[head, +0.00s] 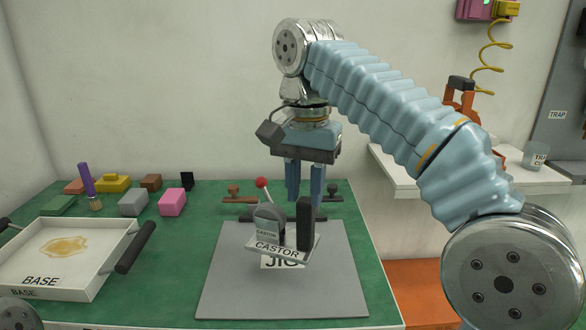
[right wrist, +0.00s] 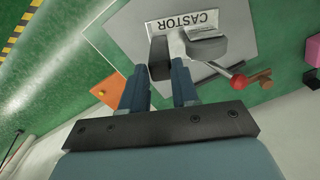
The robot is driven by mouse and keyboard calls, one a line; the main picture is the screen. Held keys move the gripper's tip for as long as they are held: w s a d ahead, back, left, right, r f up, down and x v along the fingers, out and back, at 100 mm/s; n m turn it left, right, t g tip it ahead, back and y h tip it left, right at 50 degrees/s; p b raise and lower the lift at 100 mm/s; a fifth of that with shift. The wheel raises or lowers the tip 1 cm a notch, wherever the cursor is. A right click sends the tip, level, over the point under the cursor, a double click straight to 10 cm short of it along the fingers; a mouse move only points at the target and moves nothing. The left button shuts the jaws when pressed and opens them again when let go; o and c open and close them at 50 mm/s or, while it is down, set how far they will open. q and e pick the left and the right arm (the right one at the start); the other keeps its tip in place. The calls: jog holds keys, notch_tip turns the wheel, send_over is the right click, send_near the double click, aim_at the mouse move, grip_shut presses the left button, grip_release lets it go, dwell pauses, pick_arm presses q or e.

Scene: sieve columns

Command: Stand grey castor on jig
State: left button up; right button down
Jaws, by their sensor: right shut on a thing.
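The grey castor (head: 268,220) has a plate marked CASTOR, a rounded grey wheel part, a red-knobbed lever and a dark upright block. It is over the jig (head: 225,290), a flat grey plate with a JIG label that the castor partly covers. I cannot tell whether castor and jig touch. My right gripper (head: 304,200) points down and is shut on the castor's dark block. In the right wrist view the castor (right wrist: 205,48) is beyond my fingertips (right wrist: 161,76), with the dark block between them. My left gripper is not in view.
A white BASE tray (head: 30,283) with a dark handle and a yellowish stain is at the left. A brown-knobbed piece (head: 236,194) is behind the jig. A white shelf (head: 410,177) is at the right.

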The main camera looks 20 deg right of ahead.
aim_at(303, 223)
jog(key=shift+w+f, duration=0.2)
jog(key=shift+w, duration=0.2)
jog(key=shift+f, duration=3.2)
jog(key=shift+f+b, duration=0.35)
jog(key=shift+f, duration=0.15)
jog(key=c, duration=0.8)
grip_release()
notch_tip(303, 223, up, 8)
jog(key=shift+s+f+p, duration=0.1)
jog(key=shift+f+p, duration=0.15)
jog(key=shift+p, duration=0.1)
